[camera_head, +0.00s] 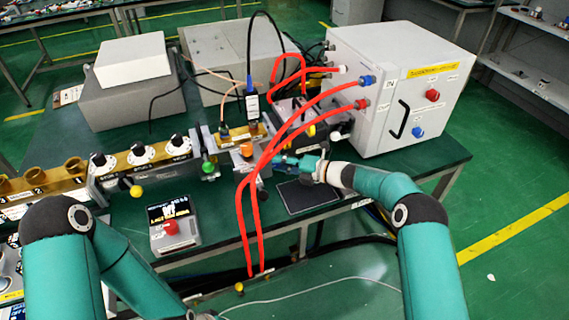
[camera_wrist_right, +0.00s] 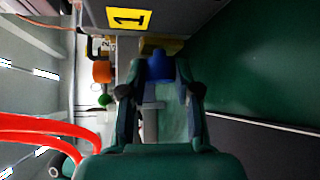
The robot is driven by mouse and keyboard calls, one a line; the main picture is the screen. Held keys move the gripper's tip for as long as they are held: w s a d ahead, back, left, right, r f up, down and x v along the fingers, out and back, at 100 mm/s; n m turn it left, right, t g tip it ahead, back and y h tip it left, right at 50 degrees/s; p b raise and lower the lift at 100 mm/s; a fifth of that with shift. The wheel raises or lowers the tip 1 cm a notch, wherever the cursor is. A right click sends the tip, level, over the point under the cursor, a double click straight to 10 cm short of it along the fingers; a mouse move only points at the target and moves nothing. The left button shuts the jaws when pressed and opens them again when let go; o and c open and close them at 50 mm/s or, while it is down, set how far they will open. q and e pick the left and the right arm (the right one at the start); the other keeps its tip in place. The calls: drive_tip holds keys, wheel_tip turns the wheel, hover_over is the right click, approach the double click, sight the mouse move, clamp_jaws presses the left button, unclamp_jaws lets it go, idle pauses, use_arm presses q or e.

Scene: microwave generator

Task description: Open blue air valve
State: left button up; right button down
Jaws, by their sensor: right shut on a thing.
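The rest of the valve is hidden by the fingers. In the head view the valve is too small and covered to make out clearly. My left arm shows at the lower left, but its gripper is out of view.
Red hoses (camera_head: 242,205) hang over the bench edge left of my right gripper. A white cabinet (camera_head: 385,90) stands behind it. An orange knob (camera_wrist_right: 102,72) and a green knob (camera_wrist_right: 104,99) sit nearby. A dark pad (camera_head: 308,196) lies in front.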

drive_tip(key=shift+r+n+h+p, duration=0.2)
drive_tip(key=shift+n+h+p, duration=0.3)
drive_tip(key=shift+h, duration=0.1)
drive_tip(key=shift+s+f+n+h, duration=0.15)
drive_tip(key=shift+n+h, duration=0.15)
drive_tip(key=shift+h, duration=0.2)
drive_tip(key=c, duration=0.8)
unclamp_jaws()
drive_tip(key=v, duration=1.1)
drive_tip(key=shift+d, duration=0.45)
